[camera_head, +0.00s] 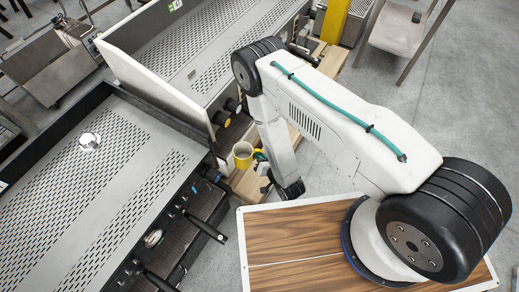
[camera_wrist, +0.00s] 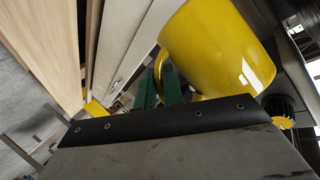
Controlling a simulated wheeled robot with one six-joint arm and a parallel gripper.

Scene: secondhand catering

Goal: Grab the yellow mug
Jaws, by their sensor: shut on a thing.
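The yellow mug (camera_head: 243,154) shows near the end of my arm in the head view, upright with its opening facing up. It fills the upper right of the wrist view (camera_wrist: 222,45), tilted in that picture. My gripper (camera_wrist: 160,84) has green fingers that reach the mug's handle side and are shut on it. In the head view my gripper (camera_head: 260,156) is mostly hidden behind my arm, with a bit of green beside the mug. Whether the mug touches anything beneath it cannot be told.
A perforated metal counter (camera_head: 95,185) with knobs and a black handle stands on the left. A second perforated unit (camera_head: 215,45) with a white side panel is behind. Wooden pallet boards (camera_head: 248,184) lie below the mug. Grey floor (camera_head: 450,110) is open on the right.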

